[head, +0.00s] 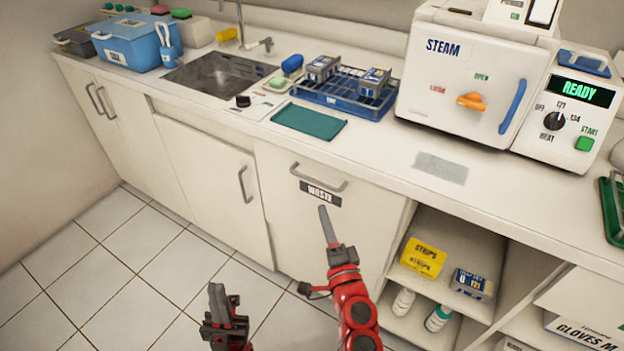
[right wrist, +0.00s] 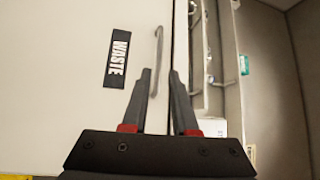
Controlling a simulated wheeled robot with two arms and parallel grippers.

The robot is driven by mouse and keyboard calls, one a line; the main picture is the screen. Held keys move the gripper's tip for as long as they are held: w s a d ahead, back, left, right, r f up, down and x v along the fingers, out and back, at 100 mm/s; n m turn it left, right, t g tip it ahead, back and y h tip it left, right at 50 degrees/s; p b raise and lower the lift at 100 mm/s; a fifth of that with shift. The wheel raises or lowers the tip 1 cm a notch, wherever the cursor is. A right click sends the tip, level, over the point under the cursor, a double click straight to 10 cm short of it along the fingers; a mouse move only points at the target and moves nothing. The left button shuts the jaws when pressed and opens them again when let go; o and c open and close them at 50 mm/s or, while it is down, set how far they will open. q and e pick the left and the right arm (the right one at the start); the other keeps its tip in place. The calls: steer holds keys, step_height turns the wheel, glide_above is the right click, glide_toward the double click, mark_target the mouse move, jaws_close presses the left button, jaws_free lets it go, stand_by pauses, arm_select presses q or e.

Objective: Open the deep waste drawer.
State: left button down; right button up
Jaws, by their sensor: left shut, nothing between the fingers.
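The waste drawer (head: 285,225) is a tall white front under the counter, flush with its neighbours, so it looks shut. Its grey bar handle (head: 318,180) runs along the top, above a black WASTE label (head: 320,193). My right gripper (head: 324,208) is in front of the drawer, just below the handle in the picture. In the right wrist view its fingers (right wrist: 160,74) are apart and empty, with the handle (right wrist: 158,50) showing beyond and between the tips; the remaining distance is unclear. My left gripper (head: 221,305) is shut and empty, low over the floor.
A cabinet door (head: 205,165) is left of the drawer, and an open shelf with a yellow strips box (head: 423,258) and bottles is right. Above, the counter holds a green mat (head: 309,122), a blue rack (head: 345,92) and a steam steriliser (head: 465,75). The tiled floor (head: 130,270) is clear.

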mark_target(312, 180)
steer(key=x, duration=1.1)
steer(key=shift+w, duration=0.4)
jaws_close()
steer(key=shift+a+f, duration=0.1)
stand_by(0.7)
